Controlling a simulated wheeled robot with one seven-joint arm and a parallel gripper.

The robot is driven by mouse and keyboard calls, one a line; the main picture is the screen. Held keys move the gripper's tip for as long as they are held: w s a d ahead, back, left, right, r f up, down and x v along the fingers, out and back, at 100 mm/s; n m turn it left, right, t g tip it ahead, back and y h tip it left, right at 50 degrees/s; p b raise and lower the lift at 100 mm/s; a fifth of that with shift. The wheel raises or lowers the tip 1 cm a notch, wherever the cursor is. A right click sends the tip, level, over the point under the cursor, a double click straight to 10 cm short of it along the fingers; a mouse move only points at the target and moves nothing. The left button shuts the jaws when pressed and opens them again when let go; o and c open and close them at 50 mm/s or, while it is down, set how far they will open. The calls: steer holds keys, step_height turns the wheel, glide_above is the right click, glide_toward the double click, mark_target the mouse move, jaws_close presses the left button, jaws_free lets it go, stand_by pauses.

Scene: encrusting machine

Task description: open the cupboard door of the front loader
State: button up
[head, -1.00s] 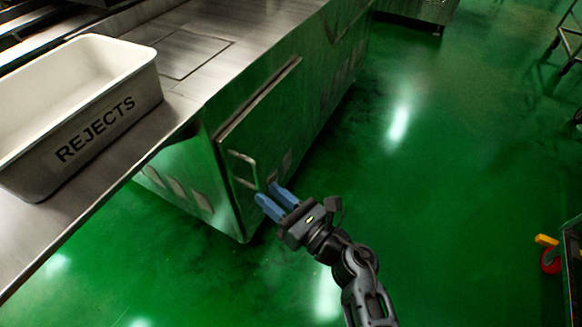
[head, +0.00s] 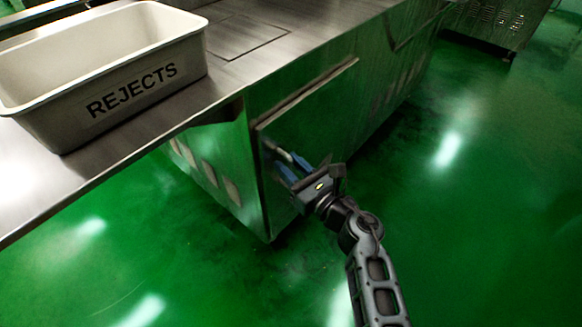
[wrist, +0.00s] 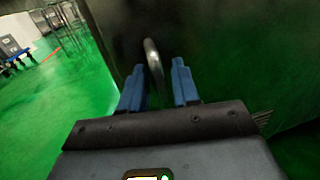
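The front loader's cupboard door (head: 320,110) is a shiny metal panel on the side of the steel machine in the head view. It looks shut, lying along the cabinet face. Its loop handle (head: 282,154) is near the door's left edge, partly hidden by my gripper. My gripper (head: 291,163) has blue fingers and reaches up to the handle from the lower right. In the wrist view, the curved handle (wrist: 153,60) shows between the two fingers (wrist: 157,72), which stand apart with gaps on both sides. I cannot tell how deep the handle sits between them.
A white bin marked REJECTS (head: 130,85) stands on the steel worktop (head: 225,80), which overhangs at the left. Green floor (head: 470,220) is open to the right and in front of the door. Another metal unit (head: 497,22) stands at the far right back.

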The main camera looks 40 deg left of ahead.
jaws_close()
steer(key=shift+d, duration=0.15)
stand_by(0.5)
